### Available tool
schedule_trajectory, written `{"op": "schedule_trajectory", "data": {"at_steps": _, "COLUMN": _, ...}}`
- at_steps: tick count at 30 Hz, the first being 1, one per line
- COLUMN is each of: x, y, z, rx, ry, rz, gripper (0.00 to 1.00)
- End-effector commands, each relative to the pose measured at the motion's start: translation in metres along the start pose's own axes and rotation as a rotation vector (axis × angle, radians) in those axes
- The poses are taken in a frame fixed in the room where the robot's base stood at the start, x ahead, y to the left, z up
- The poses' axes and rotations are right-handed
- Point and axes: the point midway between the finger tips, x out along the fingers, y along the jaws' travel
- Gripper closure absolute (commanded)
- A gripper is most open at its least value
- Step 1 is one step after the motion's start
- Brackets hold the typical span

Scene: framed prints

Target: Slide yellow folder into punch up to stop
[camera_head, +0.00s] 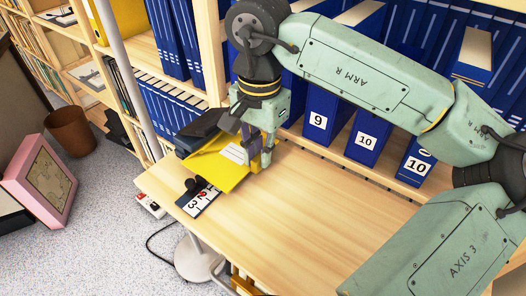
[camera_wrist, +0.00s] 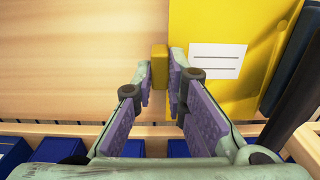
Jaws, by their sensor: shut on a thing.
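The yellow folder (camera_head: 222,172) lies flat on the wooden desk, with a white label on it. It also shows in the wrist view (camera_wrist: 210,100), right of my fingers. My gripper (camera_head: 262,156) is low over the desk at the folder's right side. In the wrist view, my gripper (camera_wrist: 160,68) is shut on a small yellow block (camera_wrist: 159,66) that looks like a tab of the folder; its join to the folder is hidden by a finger. The dark punch (camera_head: 203,126) stands at the folder's far side. Whether the folder's edge touches its stop is not visible.
A number card (camera_head: 201,201) with a black knob lies at the desk's front left corner. Blue binders (camera_head: 318,115) stand on the shelf behind the desk. The desk (camera_head: 300,205) right of my gripper is clear. A pink frame (camera_head: 45,180) and brown bin (camera_head: 70,130) are on the floor.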

Motion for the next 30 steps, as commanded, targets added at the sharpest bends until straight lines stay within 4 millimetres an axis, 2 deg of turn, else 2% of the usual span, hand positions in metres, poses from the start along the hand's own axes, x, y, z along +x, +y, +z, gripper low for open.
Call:
{"op": "schedule_trajectory", "data": {"at_steps": 22, "x": 0.001, "y": -0.018, "z": 0.0, "rx": 0.001, "ry": 0.001, "rz": 0.0, "gripper": 1.0}}
{"op": "schedule_trajectory", "data": {"at_steps": 23, "x": 0.0, "y": -0.018, "z": 0.0, "rx": 0.001, "ry": 0.001, "rz": 0.0, "gripper": 0.86}}
{"op": "schedule_trajectory", "data": {"at_steps": 30, "x": 0.001, "y": -0.017, "z": 0.0, "rx": 0.001, "ry": 0.0, "rz": 0.0, "gripper": 0.7}}
